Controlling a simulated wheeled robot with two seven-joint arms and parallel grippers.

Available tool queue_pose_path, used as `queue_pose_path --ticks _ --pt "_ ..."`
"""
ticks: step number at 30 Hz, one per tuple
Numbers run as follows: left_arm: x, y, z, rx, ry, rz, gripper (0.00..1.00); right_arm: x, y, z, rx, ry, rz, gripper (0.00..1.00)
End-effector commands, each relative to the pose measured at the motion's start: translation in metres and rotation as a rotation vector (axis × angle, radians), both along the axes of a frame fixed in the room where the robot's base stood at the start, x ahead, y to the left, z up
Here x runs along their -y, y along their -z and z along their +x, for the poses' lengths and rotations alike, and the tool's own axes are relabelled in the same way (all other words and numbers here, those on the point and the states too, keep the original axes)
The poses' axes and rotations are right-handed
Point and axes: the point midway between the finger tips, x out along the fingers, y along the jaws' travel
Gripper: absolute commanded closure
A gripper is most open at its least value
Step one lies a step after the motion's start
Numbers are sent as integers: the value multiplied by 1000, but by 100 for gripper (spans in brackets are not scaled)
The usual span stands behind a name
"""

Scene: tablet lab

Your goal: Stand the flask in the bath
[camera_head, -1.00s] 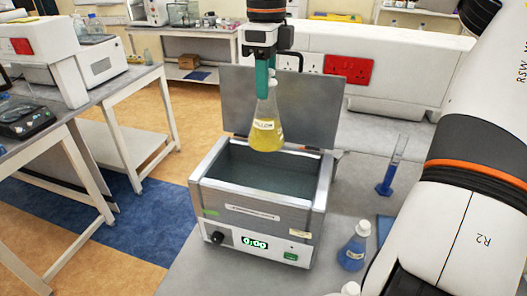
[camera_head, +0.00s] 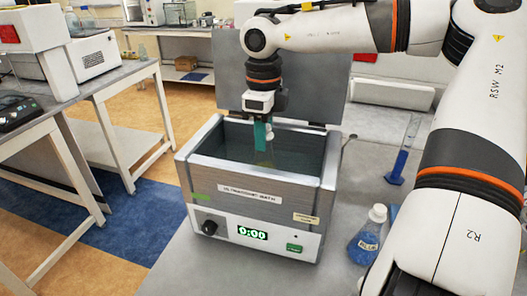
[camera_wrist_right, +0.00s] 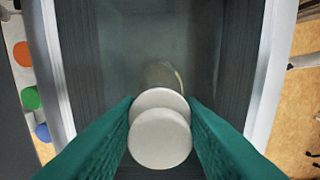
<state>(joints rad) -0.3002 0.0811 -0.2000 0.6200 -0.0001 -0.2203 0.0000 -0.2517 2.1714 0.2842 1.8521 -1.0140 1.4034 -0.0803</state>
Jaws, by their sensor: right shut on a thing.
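The ultrasonic bath (camera_head: 255,193) is a grey open box on the bench, its lid (camera_head: 225,92) raised behind it and its display reading 0:00. My right gripper (camera_head: 263,135), with green fingers, reaches down into the bath opening. It is shut on the flask (camera_head: 264,162), whose yellowish body shows faintly inside the bath; the front wall hides its lower part. In the right wrist view the flask's white cap (camera_wrist_right: 160,138) sits between the two green fingers, over the dark bath interior. I cannot tell whether the flask touches the bath floor. My left gripper is not in view.
A blue-filled flask with a white cap (camera_head: 367,238) stands on the bench (camera_head: 345,205) right of the bath. A blue-based cylinder (camera_head: 397,167) stands farther back. My right arm spans the right side. A side table with instruments is at left (camera_head: 60,90).

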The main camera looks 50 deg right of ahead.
Motion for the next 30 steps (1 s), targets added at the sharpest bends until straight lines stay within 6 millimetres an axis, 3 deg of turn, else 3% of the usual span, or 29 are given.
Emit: queue_pose_path --ticks 13,23,24,27,30 --pt "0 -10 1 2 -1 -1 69 0 48 0 -2 0 1 100" --pt "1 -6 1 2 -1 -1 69 0 53 0 2 0 0 100" --pt "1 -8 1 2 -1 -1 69 0 52 0 1 0 0 59" --pt "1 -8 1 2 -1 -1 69 0 52 0 1 0 0 44" --pt "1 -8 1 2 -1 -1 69 0 52 0 1 0 0 44"
